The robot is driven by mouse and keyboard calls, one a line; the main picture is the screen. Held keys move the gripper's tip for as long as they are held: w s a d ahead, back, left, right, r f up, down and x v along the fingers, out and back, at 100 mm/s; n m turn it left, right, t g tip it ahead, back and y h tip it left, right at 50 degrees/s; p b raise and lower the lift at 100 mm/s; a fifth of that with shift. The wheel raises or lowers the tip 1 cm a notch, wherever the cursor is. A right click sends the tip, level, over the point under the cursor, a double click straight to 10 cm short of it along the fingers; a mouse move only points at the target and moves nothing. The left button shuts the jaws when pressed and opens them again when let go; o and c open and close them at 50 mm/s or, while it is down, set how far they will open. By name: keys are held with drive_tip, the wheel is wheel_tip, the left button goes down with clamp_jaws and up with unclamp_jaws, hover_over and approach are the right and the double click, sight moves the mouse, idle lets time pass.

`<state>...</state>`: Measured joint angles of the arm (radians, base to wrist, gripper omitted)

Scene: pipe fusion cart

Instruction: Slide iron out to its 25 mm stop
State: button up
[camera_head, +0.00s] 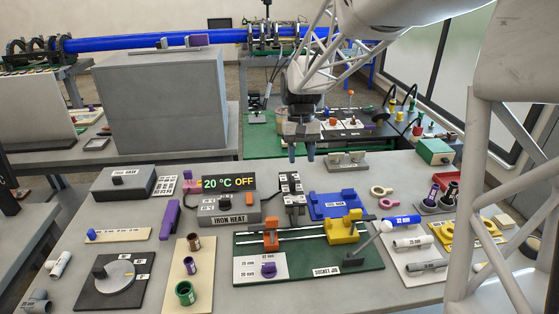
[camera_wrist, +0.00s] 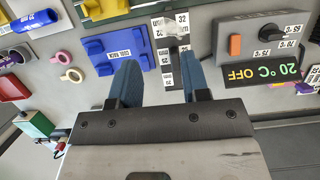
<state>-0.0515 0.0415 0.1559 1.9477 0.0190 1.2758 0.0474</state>
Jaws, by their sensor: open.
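My gripper (camera_head: 301,152) hangs fingers down above the back of the grey table, open and empty, with its two blue fingers apart. In the head view it appears above a small dark and grey slide unit (camera_head: 292,196) with white number labels, which looks like the iron's slide. That unit also shows in the wrist view (camera_wrist: 174,45), between and beyond the fingertips (camera_wrist: 160,60), where 32 and 25 labels can be read. No contact with it is visible. The iron heat box (camera_head: 228,208) stands left of it, its display (camera_head: 228,183) reading 20 °C OFF.
A blue rack (camera_head: 335,205) stands close right of the slide unit. In front is the green socket jig (camera_head: 310,268) with orange (camera_head: 271,234) and yellow (camera_head: 343,227) clamps. A purple piece (camera_head: 170,218) stands left.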

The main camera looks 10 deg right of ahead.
drive_tip(key=g, duration=0.1)
approach(292, 179)
drive_tip(key=x, duration=0.2)
drive_tip(key=shift+f, duration=0.4)
drive_tip(key=shift+x, duration=3.8)
clamp_jaws()
